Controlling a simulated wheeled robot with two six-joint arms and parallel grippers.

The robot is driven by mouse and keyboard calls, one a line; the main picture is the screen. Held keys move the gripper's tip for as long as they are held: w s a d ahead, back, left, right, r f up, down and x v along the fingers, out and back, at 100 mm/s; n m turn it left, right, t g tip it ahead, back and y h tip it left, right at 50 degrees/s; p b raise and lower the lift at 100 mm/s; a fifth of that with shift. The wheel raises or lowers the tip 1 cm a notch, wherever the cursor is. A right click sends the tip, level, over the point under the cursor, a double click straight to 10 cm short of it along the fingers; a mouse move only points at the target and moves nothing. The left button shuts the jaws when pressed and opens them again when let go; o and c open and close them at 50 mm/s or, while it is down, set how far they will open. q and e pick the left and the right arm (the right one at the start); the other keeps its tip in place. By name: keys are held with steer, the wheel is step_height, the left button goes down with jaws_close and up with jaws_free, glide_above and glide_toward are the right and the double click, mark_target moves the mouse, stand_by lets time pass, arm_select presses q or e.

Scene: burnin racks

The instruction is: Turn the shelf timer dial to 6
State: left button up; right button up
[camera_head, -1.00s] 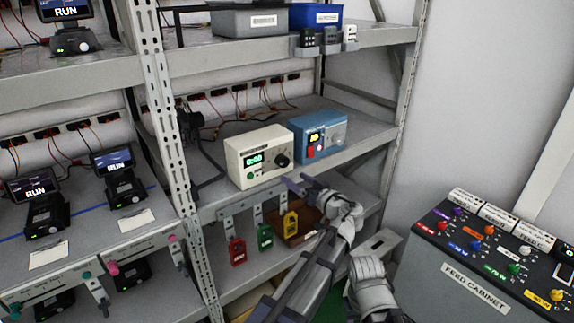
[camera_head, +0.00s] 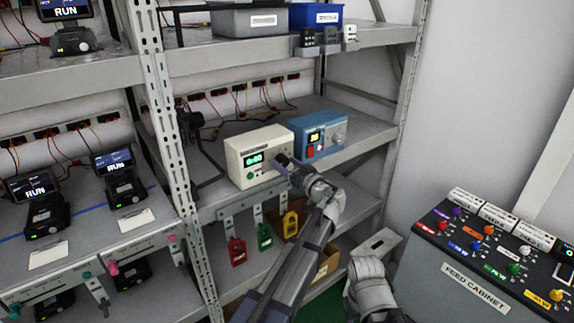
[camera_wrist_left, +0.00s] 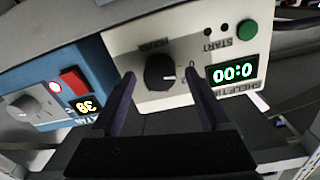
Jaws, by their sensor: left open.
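The shelf timer (camera_head: 255,158) is a cream box on the middle shelf, with a green display reading 0:00. Its black dial (camera_wrist_left: 160,72) shows in the wrist view, where the timer (camera_wrist_left: 150,105) appears upside down. My left gripper (camera_head: 282,167) is in front of the timer's right side and mostly hides the dial in the head view. In the wrist view the left gripper (camera_wrist_left: 159,78) is open, with one dark finger on each side of the dial. Contact with the dial cannot be told.
A blue device (camera_head: 320,136) with a red switch stands close to the right of the timer. Red, green and yellow tags (camera_head: 265,236) hang below the shelf edge. A feed cabinet (camera_head: 480,270) stands at right, and a rack upright (camera_head: 165,130) at left.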

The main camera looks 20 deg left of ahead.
arm_select(q)
jaws_close()
stand_by(0.7)
